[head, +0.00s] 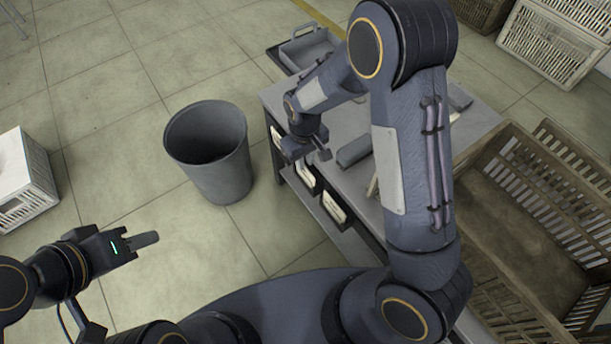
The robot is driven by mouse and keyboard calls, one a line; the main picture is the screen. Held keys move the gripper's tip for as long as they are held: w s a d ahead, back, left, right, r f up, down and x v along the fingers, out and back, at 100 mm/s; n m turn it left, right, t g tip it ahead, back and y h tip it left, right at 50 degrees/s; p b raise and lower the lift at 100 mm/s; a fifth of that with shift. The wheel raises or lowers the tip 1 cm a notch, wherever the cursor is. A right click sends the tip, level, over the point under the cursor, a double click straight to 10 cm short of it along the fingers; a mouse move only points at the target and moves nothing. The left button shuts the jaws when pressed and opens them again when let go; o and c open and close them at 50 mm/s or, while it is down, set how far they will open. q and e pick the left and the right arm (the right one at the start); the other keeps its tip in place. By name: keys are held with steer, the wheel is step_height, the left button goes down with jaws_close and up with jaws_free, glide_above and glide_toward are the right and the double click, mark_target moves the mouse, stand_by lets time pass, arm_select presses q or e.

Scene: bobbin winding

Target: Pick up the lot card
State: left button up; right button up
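Several white cards or labels sit along the left side of the grey table, one (335,207) nearest to me, one (305,174) in the middle and one (277,137) further back. I cannot tell which of them, if any, is the lot card. My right gripper (322,154) points down at the table's left edge, just above the middle card. Its fingers are small and partly hidden, so its opening is unclear. My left gripper (148,239) is over the floor at lower left, far from the table.
The grey table (345,122) carries a grey block (355,150), and my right arm hides much of its top. A grey bin (212,160) stands left of the table. A large slatted crate (520,220) is at right. A grey tray (305,50) lies behind.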

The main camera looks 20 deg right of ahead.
mark_target(306, 176)
step_height(306, 176, down, 4)
steer(key=shift+w+d+f+b, duration=0.1)
steer(key=shift+f+b, duration=0.15)
steer(key=shift+b, duration=0.4)
jaws_close()
steer(key=shift+r, duration=0.1)
